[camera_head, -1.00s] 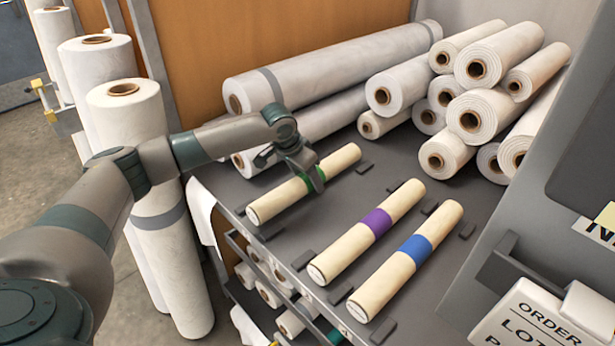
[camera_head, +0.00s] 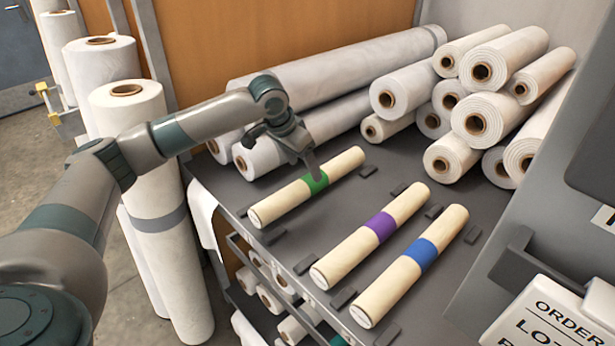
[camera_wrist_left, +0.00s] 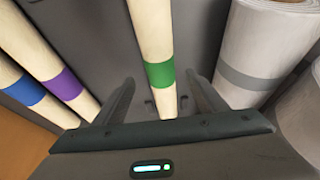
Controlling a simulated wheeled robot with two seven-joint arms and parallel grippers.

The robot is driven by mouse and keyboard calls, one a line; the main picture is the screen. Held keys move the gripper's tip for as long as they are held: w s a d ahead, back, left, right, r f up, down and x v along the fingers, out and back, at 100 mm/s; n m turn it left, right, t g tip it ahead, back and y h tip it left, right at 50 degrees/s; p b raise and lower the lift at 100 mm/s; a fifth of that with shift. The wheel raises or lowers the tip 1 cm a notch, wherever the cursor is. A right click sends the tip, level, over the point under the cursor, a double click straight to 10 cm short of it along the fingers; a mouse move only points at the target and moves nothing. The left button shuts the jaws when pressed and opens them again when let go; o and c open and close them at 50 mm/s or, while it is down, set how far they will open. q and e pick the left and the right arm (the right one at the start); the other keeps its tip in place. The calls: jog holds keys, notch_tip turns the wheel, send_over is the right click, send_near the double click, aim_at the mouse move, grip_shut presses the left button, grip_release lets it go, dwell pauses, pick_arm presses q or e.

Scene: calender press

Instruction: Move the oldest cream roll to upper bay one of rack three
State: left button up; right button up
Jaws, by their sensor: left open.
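Three cream rolls lie side by side on the grey shelf top, each with a coloured band: a green-banded roll (camera_head: 285,198) at left, a purple-banded roll (camera_head: 354,254) in the middle, and a blue-banded roll (camera_head: 398,284) at right. My left gripper (camera_head: 300,160) is open and empty just above the green-banded roll, near its band. In the left wrist view the fingers of the left gripper (camera_wrist_left: 160,95) stand on either side of the green-banded roll (camera_wrist_left: 155,40). My right gripper is not in view. No age marking on the rolls is readable.
Small dark stops (camera_head: 341,298) sit by the roll ends. White rolls (camera_head: 480,115) are stacked at the back right, long grey-white rolls (camera_head: 345,70) behind. Tall white rolls (camera_head: 160,220) stand left. A grey cabinet (camera_head: 550,210) with an order sign (camera_head: 535,320) borders the right.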

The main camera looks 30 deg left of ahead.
pick_arm(q)
jog(key=shift+b+v, duration=0.3)
jog(key=shift+v, duration=1.9)
